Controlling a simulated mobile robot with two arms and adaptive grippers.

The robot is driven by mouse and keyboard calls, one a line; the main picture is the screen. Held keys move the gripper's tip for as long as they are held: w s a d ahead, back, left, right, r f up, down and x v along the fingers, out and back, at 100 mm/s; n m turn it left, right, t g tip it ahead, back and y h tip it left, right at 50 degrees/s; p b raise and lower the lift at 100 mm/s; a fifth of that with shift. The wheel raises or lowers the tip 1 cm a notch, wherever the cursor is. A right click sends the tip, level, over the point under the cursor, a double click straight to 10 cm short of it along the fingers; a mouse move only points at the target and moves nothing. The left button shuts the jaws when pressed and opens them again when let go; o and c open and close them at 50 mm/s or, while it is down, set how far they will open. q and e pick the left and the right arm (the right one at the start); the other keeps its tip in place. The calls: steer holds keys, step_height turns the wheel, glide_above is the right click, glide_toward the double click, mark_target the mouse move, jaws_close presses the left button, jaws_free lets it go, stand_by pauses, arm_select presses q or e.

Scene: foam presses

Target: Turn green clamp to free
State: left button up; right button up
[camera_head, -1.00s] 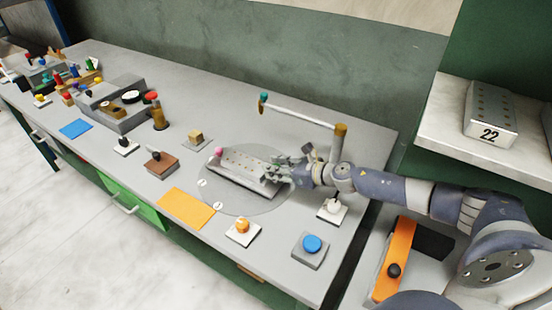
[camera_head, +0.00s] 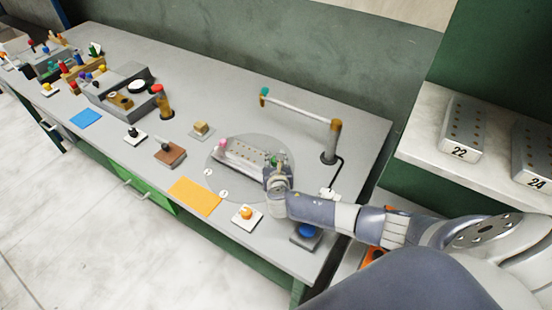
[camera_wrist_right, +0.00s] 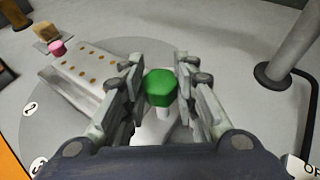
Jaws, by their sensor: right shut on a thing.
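The green clamp (camera_wrist_right: 160,86) has a rounded green head on a pale stem in the right wrist view. It sits at the right end of a grey block with rows of holes (camera_head: 243,152); a bit of green also shows in the head view (camera_head: 275,160). A pink clamp (camera_head: 222,143) is at the block's left end. My right gripper (camera_head: 276,168) reaches down over the green clamp. In the right wrist view its fingers (camera_wrist_right: 158,64) stand on either side of the green head, shut on it. My left gripper is not in view.
The block lies on a round grey disc (camera_head: 222,182). A post with a horizontal bar (camera_head: 300,108) stands behind. An orange mat (camera_head: 194,196), an orange button (camera_head: 246,213) and a blue button (camera_head: 306,230) lie in front. Numbered blocks (camera_head: 462,130) rest on the right shelf.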

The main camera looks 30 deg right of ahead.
steer(key=m+g+h, duration=0.2)
steer(key=m+h, duration=0.1)
steer(key=shift+a+b, duration=0.15)
steer(key=shift+b, duration=0.2)
steer(key=shift+m+g+h, duration=0.5)
steer(key=shift+m+h, duration=0.3)
steer(key=shift+b, duration=0.3)
steer(key=o, duration=1.1)
steer(key=v, duration=1.1)
steer(key=shift+s+a+r, duration=0.1)
steer(key=shift+a+r, duration=0.2)
